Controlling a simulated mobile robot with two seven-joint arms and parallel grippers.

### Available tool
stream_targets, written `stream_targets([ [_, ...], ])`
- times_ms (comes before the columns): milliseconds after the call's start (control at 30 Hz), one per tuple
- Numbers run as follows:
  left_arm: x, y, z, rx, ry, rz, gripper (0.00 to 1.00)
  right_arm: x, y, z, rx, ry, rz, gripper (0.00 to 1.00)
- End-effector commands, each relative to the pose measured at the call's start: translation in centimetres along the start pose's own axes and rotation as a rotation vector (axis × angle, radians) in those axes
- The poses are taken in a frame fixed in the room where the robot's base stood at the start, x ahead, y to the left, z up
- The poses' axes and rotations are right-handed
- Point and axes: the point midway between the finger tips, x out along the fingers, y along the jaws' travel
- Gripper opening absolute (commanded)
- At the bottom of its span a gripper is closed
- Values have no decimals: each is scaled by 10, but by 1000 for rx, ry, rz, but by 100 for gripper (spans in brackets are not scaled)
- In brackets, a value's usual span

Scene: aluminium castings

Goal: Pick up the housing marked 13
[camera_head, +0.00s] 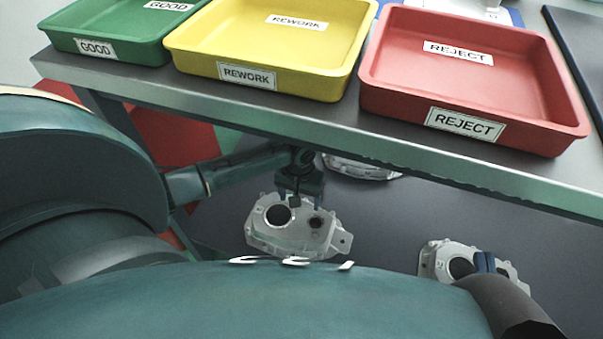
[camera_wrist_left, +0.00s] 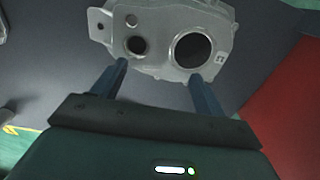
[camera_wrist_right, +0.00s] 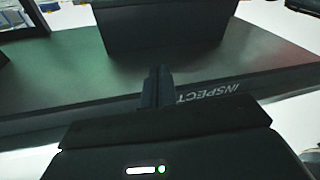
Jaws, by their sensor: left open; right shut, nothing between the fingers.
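A silver cast housing (camera_head: 296,238) with a large and a small round hole lies below the bench edge; it also shows in the left wrist view (camera_wrist_left: 160,22). A small mark is on it, but I cannot read its number. My left gripper (camera_head: 298,198) is open over this housing, its two fingers (camera_wrist_left: 158,75) apart and the housing just beyond the tips. I see no grip on it. A second housing (camera_head: 432,262) lies at the lower right. My right gripper (camera_head: 486,262) is shut and empty, and covers part of it in the head view. A third housing (camera_head: 362,172) is partly hidden under the bench edge.
A metal bench (camera_head: 300,125) crosses above the housings, carrying a green GOOD tray (camera_head: 130,52), a yellow REWORK tray (camera_head: 310,80) and a red REJECT tray (camera_head: 550,135). The right wrist view shows a surface lettered INSPECT (camera_wrist_right: 208,93) near the right fingers.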

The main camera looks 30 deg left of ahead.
Motion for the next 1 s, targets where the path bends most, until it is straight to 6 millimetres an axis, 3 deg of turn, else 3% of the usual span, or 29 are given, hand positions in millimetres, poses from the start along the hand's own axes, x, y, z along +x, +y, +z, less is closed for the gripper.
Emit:
stream_targets([
  [300,62,0,0,-2,-2,-2,73,4,-4,5,75,48,-7,0],
  [633,84,0,0,0,-1,-1,73,6,-6,4,114,65,-14,0],
  [800,111,0,0,-1,-1,-1,73,5,-9,9,151,80,-19,0],
  [1000,128,0,0,0,1,0,73,12,-4,-8,118,166,-30,0],
])
